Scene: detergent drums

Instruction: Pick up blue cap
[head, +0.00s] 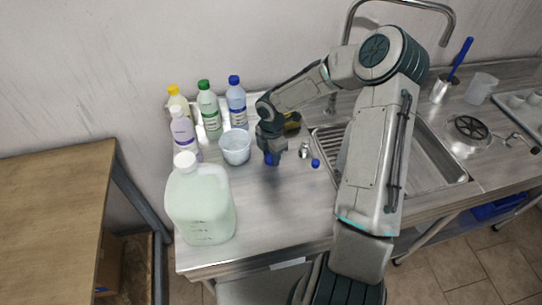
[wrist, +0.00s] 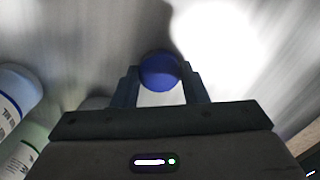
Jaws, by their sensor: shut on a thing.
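My gripper (head: 270,152) points down at the counter, in front of the bottles and right of the white tub. In the wrist view, my gripper (wrist: 160,82) has its two fingers on either side of a round blue cap (wrist: 160,68) and is shut on it. In the head view the held blue cap (head: 271,159) shows as a dark blue patch under the gripper, at or just above the counter; I cannot tell whether it touches. Another small blue piece (head: 315,163) lies to the right on the counter.
A white tub (head: 235,149), a large jug of pale green liquid (head: 201,208) and several bottles, one blue-capped (head: 236,103), stand to the left. A small metal item (head: 305,150) and the sink (head: 425,165) are to the right. The counter's front is clear.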

